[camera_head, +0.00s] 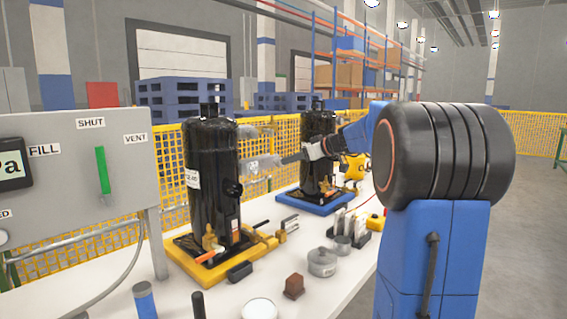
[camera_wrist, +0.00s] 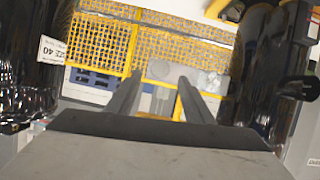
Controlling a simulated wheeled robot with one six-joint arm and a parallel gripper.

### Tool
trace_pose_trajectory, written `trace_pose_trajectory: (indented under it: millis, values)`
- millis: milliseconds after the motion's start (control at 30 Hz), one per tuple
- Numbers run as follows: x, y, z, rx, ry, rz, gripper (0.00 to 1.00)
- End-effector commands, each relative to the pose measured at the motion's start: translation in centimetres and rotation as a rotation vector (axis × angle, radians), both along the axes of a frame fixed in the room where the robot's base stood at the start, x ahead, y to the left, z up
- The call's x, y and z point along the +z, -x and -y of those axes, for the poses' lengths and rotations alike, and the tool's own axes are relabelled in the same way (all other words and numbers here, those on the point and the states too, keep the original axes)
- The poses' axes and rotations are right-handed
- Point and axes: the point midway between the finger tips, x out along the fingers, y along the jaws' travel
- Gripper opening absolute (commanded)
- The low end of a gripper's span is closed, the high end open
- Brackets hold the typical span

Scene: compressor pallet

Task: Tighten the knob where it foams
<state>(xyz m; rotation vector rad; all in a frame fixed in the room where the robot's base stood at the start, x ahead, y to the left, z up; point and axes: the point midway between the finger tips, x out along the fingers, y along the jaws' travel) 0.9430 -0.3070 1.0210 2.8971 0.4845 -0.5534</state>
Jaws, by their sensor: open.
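Two black compressors stand on the table: the nearer (camera_head: 208,160) on a yellow base (camera_head: 195,268), the farther (camera_head: 318,130) on a blue base (camera_head: 325,204). A black knob (camera_head: 233,188) juts from the nearer one's side. An orange-handled brass fitting (camera_head: 210,241) sits at its foot. A whitish translucent patch (camera_head: 262,165) shows between the compressors; I cannot tell whether it is foam. My gripper (camera_head: 285,159) is near that patch, pointing left. In the wrist view my gripper (camera_wrist: 160,78) is open and empty between two dark bodies; a black knob (camera_wrist: 298,88) shows at right.
A grey panel (camera_head: 75,170) marked FILL, SHUT and VENT, with a green lever (camera_head: 101,170), stands at left. A grey pot (camera_head: 322,262), a brown block (camera_head: 293,286) and a blue cylinder (camera_head: 144,300) occupy the white table's front. Yellow mesh fence (camera_head: 285,135) runs behind.

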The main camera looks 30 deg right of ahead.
Motion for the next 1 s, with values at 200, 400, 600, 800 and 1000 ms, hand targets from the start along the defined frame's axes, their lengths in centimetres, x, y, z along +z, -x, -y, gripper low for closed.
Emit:
trace_pose_trajectory:
  millis: [200, 400, 600, 800, 1000]
  values:
    - [-1.4, -3.2, -1.1, 0.001, -0.002, -0.001, 0.47]
    - [-2.2, -4.9, -1.6, 0.0, -0.001, 0.0, 0.47]
    - [-2.3, -5.4, -1.8, 0.0, -0.001, 0.0, 0.47]
    - [-2.3, -5.4, -1.7, 0.0, -0.001, 0.0, 0.47]
    - [-2.3, -5.4, -1.7, 0.0, -0.001, 0.0, 0.06]
